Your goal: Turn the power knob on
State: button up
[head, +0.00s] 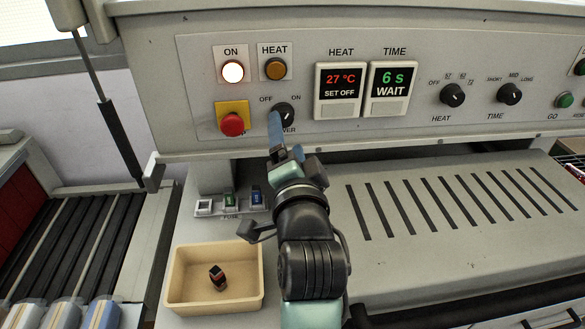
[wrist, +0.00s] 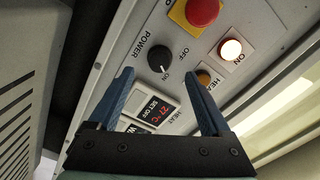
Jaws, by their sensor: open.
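The power knob (head: 285,113) is a round black knob on the grey control panel, between OFF and ON marks, partly covered by a blue finger in the head view. In the wrist view the whole knob (wrist: 158,55) shows, and its pale pointer line appears turned toward ON. My gripper (head: 285,138) is open and empty in front of the knob. In the wrist view my gripper (wrist: 159,76) has its two blue fingertips spread, with the knob ahead of the gap and not gripped. The ON lamp (head: 232,71) is lit white.
A red button (head: 232,124) on a yellow plate sits left of the knob. Right are the heat display (head: 340,90) reading 27 °C SET OFF, the time display (head: 391,90) reading 6 s WAIT, and a heat knob (head: 452,95). A tan tray (head: 176,275) holds a small dark object.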

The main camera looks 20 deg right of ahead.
jog(key=b+v, duration=0.1)
jog(key=v, duration=0.6)
jog(key=shift+r, duration=0.1)
jog(key=s+a+r+n+t+y, duration=0.1)
jog(key=s+a+r+n+t, duration=0.2)
jog(key=r, duration=0.7)
jog(key=s+a+r+n+t+y, duration=0.2)
jog(key=s+a+r+n+t, duration=0.1)
jog(key=a+r+n, duration=0.4)
jog(key=s+a+r+n+t+y, duration=0.2)
jog(key=s+a+r+n+t, duration=0.1)
jog(key=r, duration=1)
jog(key=shift+a+r+n+t, duration=0.25)
jog(key=shift+a+n+t, duration=0.25)
jog(key=shift+a+n, duration=0.7)
jog(key=shift+s, duration=0.1)
